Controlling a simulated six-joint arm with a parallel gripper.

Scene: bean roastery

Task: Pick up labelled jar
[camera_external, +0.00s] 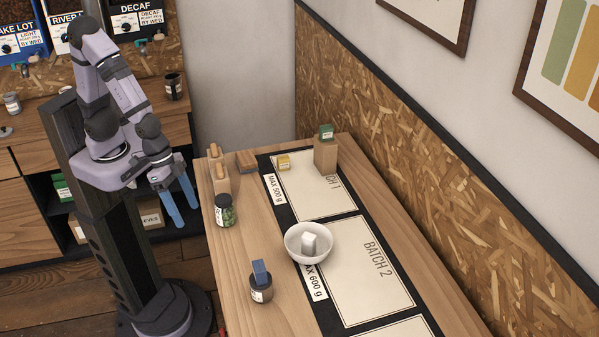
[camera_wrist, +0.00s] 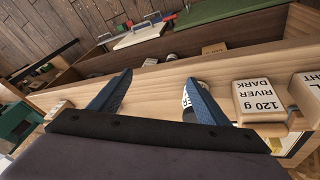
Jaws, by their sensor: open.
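A dark-lidded jar with green contents and a white label (camera_external: 225,212) stands upright on the table near its left edge. A second labelled jar (camera_external: 261,291) stands nearer the front, with a blue block (camera_external: 261,271) on top. My gripper (camera_external: 183,214) is open and empty, its blue fingers pointing down just left of the table edge, apart from the green jar. In the wrist view my gripper (camera_wrist: 158,76) also shows spread open. A white-labelled dark object (camera_wrist: 186,98) is partly hidden behind the right finger there; I cannot tell which jar it is.
Wooden blocks (camera_external: 220,180) stand behind the green jar; a labelled one (camera_wrist: 260,100) shows in the wrist view. A white bowl (camera_external: 326,250) holding a pale block stands to the right. A tall wooden block (camera_external: 325,155) with a green box stands at the back. The front left table is fairly clear.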

